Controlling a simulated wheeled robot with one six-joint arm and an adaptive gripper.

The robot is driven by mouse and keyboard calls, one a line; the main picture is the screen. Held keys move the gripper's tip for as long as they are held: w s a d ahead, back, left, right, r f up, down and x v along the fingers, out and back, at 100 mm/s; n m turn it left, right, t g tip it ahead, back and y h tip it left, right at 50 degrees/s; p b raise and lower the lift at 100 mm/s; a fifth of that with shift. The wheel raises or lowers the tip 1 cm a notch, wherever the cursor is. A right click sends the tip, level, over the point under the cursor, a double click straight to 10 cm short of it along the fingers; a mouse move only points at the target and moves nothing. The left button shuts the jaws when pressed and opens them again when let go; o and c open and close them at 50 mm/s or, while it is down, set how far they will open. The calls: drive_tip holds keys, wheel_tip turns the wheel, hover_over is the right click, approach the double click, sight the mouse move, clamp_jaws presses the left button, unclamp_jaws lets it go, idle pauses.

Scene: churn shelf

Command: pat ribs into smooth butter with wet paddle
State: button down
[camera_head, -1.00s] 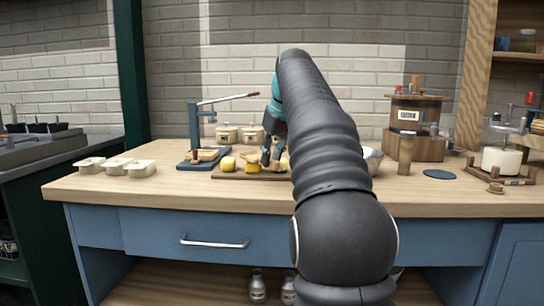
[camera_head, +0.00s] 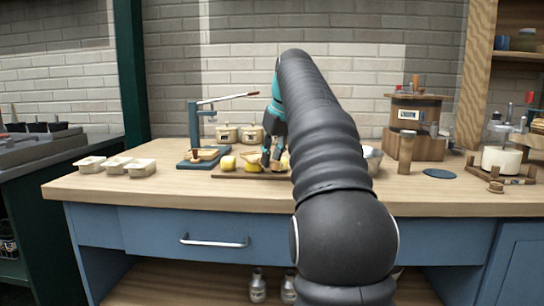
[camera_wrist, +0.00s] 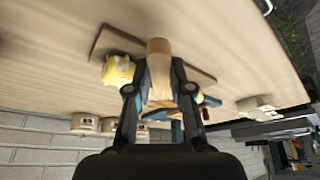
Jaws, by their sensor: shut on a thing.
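My gripper (camera_wrist: 159,88) is shut on a pale wooden paddle (camera_wrist: 158,72), which stands between its fingers. In the head view my gripper (camera_head: 271,158) is low over the brown board (camera_head: 222,173), partly hidden by my arm. A ribbed yellow butter piece (camera_wrist: 118,70) lies beside the left finger in the wrist view. In the head view, yellow butter lumps (camera_head: 228,163) and (camera_head: 252,167) sit on the board left of my gripper. I cannot tell whether the paddle touches any butter.
A blue lever press (camera_head: 194,130) stands left of the board, with lidded crocks (camera_head: 227,134) behind. White tubs (camera_head: 117,165) sit at the left. A metal bowl (camera_head: 372,159), wooden cylinder (camera_head: 406,153) and churn (camera_head: 415,120) stand at the right. The counter's front strip is clear.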

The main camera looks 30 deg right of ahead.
drive_tip(key=shift+r+p, duration=2.5)
drive_tip(key=shift+p, duration=0.1)
drive_tip(key=shift+r, duration=0.95)
drive_tip(key=shift+f+b, duration=0.1)
drive_tip(key=shift+b, duration=0.2)
drive_tip(key=shift+f+b, duration=1.95)
drive_tip(key=shift+f, duration=0.65)
drive_tip(key=shift+f+b, duration=0.6)
drive_tip(key=shift+f, duration=0.25)
wheel_tip(320, 180, up, 5)
drive_tip(key=p, duration=0.5)
drive_tip(key=shift+r, duration=1.05)
